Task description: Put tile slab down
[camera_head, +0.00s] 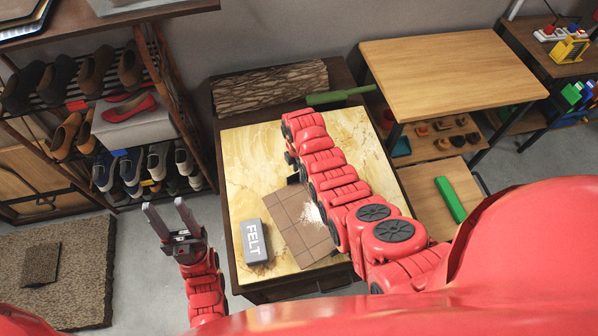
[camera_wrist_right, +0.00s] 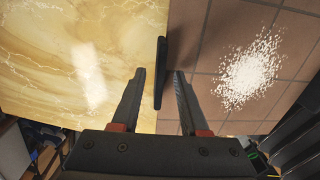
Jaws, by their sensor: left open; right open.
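The brown tile slab (camera_head: 290,222) lies on the yellow marble-look table top (camera_head: 240,160), partly covered by my right arm. In the right wrist view the slab (camera_wrist_right: 210,85) fills the right side, with a patch of white powder (camera_wrist_right: 250,70) on it. My right gripper (camera_wrist_right: 160,85) is open at the slab's edge. A thin dark upright piece (camera_wrist_right: 160,72) stands between its fingers, with gaps visible beside it. The head view mostly hides this gripper behind the arm. My left gripper (camera_head: 168,214) is open and empty, left of the table.
A grey block marked FELT (camera_head: 253,242) lies left of the slab. A bark-textured piece (camera_head: 270,88) and a green roller-like tool (camera_head: 340,96) lie at the table's back. Shoe racks (camera_head: 90,95) stand left, a wooden table (camera_head: 450,75) right.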

